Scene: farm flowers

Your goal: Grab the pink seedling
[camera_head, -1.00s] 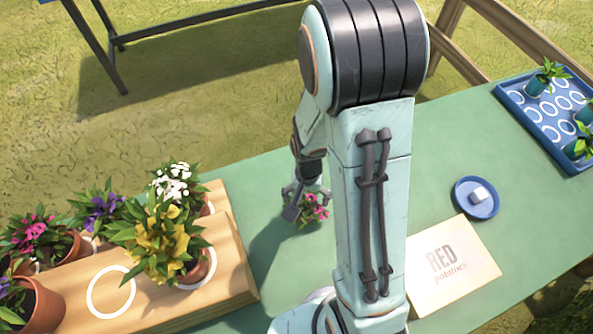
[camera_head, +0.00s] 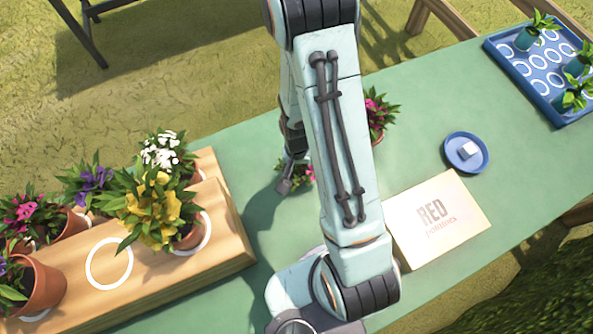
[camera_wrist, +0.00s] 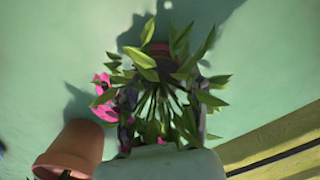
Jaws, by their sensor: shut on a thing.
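The pink seedling (camera_head: 309,173) is at my gripper (camera_head: 296,178) over the green table, left of my arm, and is partly hidden by the arm. In the wrist view, a plant with green leaves (camera_wrist: 148,72) and pink blooms (camera_wrist: 103,98) fills the space between my dark gripper fingers (camera_wrist: 160,108). My gripper is shut on it. A bit of its reddish base (camera_wrist: 158,48) shows beyond the leaves. I cannot tell whether it touches the table. Another pink-flowered plant (camera_head: 379,112) stands right of my arm, partly hidden by it.
A wooden stand (camera_head: 225,225) with several potted flowers is at left. A terracotta pot (camera_wrist: 72,150) is close by in the wrist view.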

